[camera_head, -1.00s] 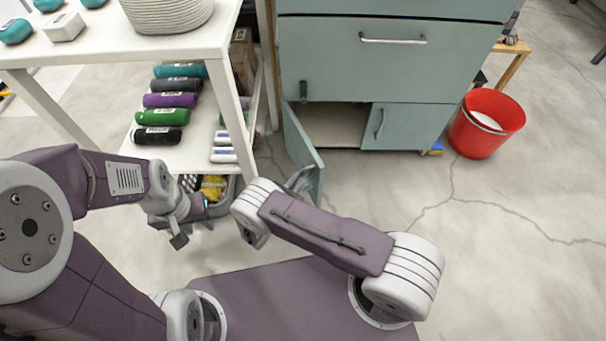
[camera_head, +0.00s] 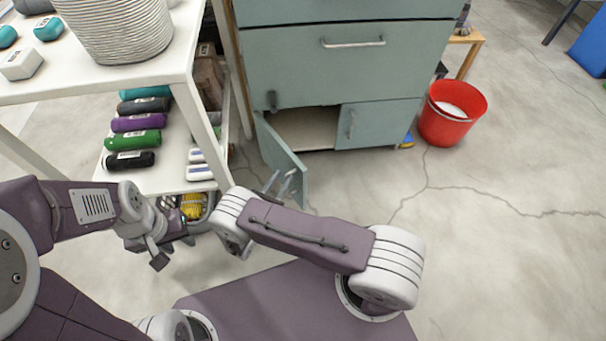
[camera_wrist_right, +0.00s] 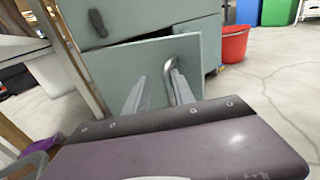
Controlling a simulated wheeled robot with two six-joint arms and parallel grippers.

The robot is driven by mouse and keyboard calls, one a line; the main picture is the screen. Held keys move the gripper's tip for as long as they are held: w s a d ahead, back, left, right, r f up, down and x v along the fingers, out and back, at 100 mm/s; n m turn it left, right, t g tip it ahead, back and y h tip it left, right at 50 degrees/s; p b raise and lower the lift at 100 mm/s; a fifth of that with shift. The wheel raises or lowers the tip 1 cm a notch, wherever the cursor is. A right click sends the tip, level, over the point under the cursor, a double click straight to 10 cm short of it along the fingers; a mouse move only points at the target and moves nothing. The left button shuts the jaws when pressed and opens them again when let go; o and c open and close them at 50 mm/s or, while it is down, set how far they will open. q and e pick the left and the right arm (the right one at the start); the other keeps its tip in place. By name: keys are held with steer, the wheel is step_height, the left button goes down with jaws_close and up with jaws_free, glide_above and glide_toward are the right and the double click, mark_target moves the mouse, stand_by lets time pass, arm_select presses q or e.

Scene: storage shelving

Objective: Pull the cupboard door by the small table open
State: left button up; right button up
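The grey-green cupboard (camera_head: 345,70) stands at the back, beside the small white table (camera_head: 120,85). Its lower left door (camera_head: 284,160) stands swung out toward me, with a bare shelf inside showing; it also fills the middle of the right wrist view (camera_wrist_right: 150,62). My right gripper (camera_head: 280,185) is at the free-edge side of this door. In the wrist view its two fingers (camera_wrist_right: 158,92) are apart, with the door's curved metal handle (camera_wrist_right: 187,42) close to the right finger; contact is unclear. My left gripper (camera_head: 178,240) hangs low before the table; its fingers are unclear.
The lower right door (camera_head: 378,122) is closed. A red bucket (camera_head: 452,112) stands right of the cupboard. Rolled cloths (camera_head: 138,122) lie on the table's lower shelf and a ribbed pot (camera_head: 115,30) stands on top. The floor (camera_head: 500,230) at right is clear.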

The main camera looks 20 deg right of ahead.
steer(key=s+d+r+p, duration=0.8)
steer(key=r, duration=0.1)
steer(key=shift+r, duration=0.4)
steer(key=shift+s+d, duration=0.1)
